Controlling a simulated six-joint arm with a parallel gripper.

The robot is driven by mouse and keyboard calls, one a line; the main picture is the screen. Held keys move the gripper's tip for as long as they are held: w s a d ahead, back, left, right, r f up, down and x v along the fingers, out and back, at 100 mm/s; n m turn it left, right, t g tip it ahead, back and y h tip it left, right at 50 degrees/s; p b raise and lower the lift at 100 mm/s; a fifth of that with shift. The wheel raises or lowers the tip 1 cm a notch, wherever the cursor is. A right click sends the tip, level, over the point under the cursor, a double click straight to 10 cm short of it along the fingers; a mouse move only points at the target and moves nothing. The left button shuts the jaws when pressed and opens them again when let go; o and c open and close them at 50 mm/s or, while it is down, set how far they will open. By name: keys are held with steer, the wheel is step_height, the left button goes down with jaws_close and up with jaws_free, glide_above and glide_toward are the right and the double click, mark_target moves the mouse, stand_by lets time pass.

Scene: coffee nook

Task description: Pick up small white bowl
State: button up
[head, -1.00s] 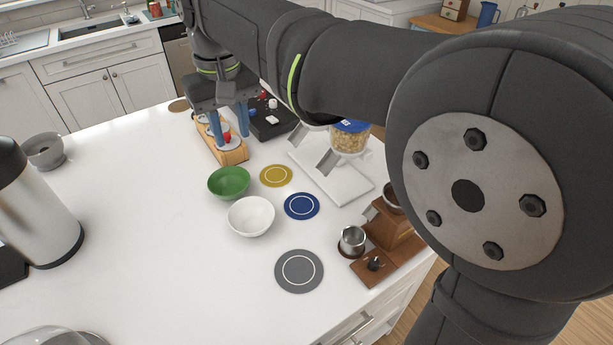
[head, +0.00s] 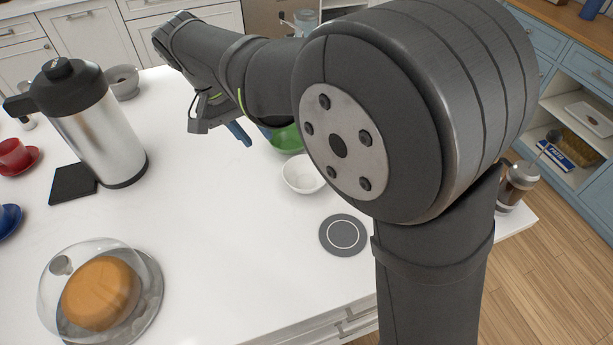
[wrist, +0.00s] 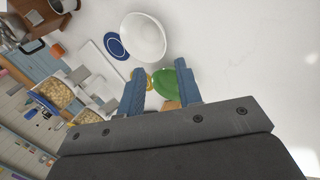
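The small white bowl (head: 303,175) stands upright on the white counter in the head view, partly covered by my arm on its right. The wrist view shows it whole and empty (wrist: 142,38), beyond my fingertips. My gripper (head: 240,134) is above the counter, to the left of the bowl in the head view. Its two blue fingers are apart in the wrist view (wrist: 158,80), with nothing held. A green bowl (head: 288,139) is just behind the white bowl, partly hidden by my arm; it shows between and beyond the fingers in the wrist view (wrist: 166,82).
A grey coaster (head: 343,235) lies in front of the white bowl. A blue coaster (wrist: 117,46) is beside it. A steel jug (head: 95,125), a domed cake (head: 102,293) and a grey bowl (head: 123,82) stand to the left. The counter between is clear.

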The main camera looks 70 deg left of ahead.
glide_above(286, 174)
steer(key=s, duration=0.2)
step_height(286, 174, down, 9)
steer(key=shift+r, duration=0.15)
steer(key=x, duration=0.5)
steer(key=shift+s+a, duration=0.15)
steer(key=shift+a, duration=0.15)
steer(key=shift+c, duration=0.2)
jaws_close()
